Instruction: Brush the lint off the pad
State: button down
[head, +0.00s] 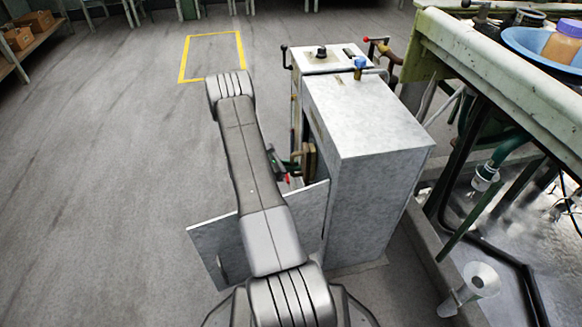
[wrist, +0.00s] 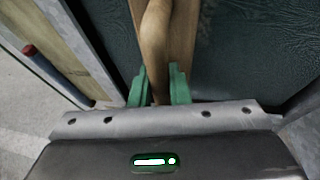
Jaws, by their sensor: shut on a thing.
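My gripper (wrist: 160,88) is shut on the wooden handle of what looks like a brush (wrist: 155,35), seen between its green fingers in the wrist view. A wider wooden board lies directly behind the handle. A dark, textured surface (wrist: 255,50) spreads on both sides of the wood; it may be the pad, but I cannot tell for sure. No lint can be made out. In the head view my gripper (head: 287,165) is at the open left side of a grey metal cabinet (head: 370,130), with the brown wood (head: 309,160) at its tips. My arm hides part of this area.
The cabinet's grey door (head: 215,238) stands open beneath my arm. A long bench (head: 450,45) with a blue basin (head: 540,45) runs along the right. A metal funnel (head: 481,278) stands below it. The floor to the left is clear, with a yellow marked square (head: 182,65).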

jog(key=shift+d, duration=0.35)
jog(key=shift+s+d, duration=0.15)
jog(key=shift+s, duration=0.75)
jog(key=shift+s+d, duration=0.1)
jog(key=shift+s, duration=0.8)
jog(key=shift+s+d, duration=0.1)
jog(key=shift+b, duration=0.35)
